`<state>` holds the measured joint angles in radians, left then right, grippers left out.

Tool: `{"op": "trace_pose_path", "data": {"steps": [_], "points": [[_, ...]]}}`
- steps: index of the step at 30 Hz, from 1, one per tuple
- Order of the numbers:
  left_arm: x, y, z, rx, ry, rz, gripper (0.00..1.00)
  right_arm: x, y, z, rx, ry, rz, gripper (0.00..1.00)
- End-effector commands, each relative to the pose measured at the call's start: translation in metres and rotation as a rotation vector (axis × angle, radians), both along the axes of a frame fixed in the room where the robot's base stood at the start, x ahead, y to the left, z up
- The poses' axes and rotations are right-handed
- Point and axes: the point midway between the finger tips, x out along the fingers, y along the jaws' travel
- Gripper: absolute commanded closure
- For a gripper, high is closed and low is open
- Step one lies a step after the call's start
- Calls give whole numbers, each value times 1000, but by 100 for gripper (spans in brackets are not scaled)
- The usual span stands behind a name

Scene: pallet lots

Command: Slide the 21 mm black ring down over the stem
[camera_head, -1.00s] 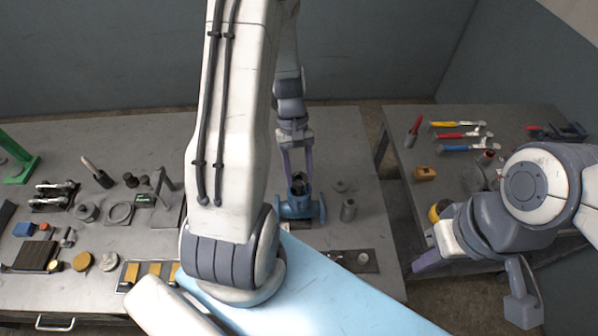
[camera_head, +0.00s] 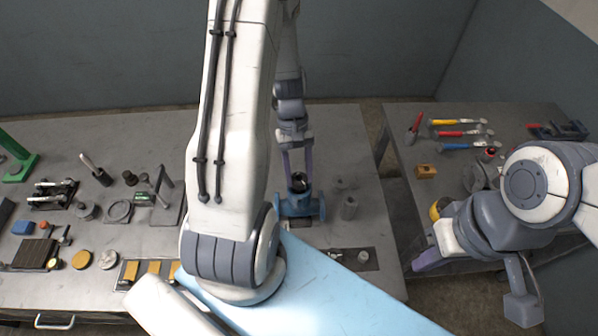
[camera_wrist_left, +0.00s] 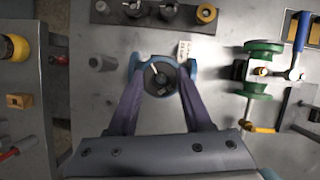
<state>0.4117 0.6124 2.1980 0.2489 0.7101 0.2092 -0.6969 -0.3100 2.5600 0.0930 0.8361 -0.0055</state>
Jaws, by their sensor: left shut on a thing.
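The blue valve body (camera_head: 312,206) with side flanges stands on the bench; it also shows in the left wrist view (camera_wrist_left: 193,66). My left gripper (camera_head: 297,172) points down over it, its purple fingers on either side of a dark round part, which I take for the black ring (camera_wrist_left: 160,91). The left fingers are shut on it. In the left wrist view the ring sits over the valve's middle, with small metal parts, perhaps the stem, inside its outline. Its exact height on the stem cannot be told. My right gripper (camera_head: 427,262) is off to the right, away from the valve, its opening unclear.
A grey cylinder (camera_head: 349,208) stands right of the valve. A dark tray (camera_head: 340,262) with small parts lies in front. Tools and parts crowd the bench's left side. A second table (camera_head: 410,185) with hammers stands right, across a gap.

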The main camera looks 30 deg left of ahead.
Motion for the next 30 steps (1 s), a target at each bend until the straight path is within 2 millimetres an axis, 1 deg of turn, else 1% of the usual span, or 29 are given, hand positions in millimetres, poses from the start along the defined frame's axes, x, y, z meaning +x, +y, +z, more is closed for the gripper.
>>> {"op": "trace_pose_path", "data": {"steps": [16,26,27,28,29,30], "points": [[0,0,-15,0,0,0,100,0,0,-11,0,0,0,100],[0,0,-15,0,0,0,100,0,0,-11,0,0,0,100],[0,0,-15,0,0,0,35,0,0,-11,0,0,0,100],[0,0,-15,0,0,0,24,0,0,-11,0,0,0,100],[0,0,-15,0,0,0,15,0,0,-11,0,0,0,100],[0,0,-15,0,0,0,15,0,0,-11,0,0,0,100]]}}
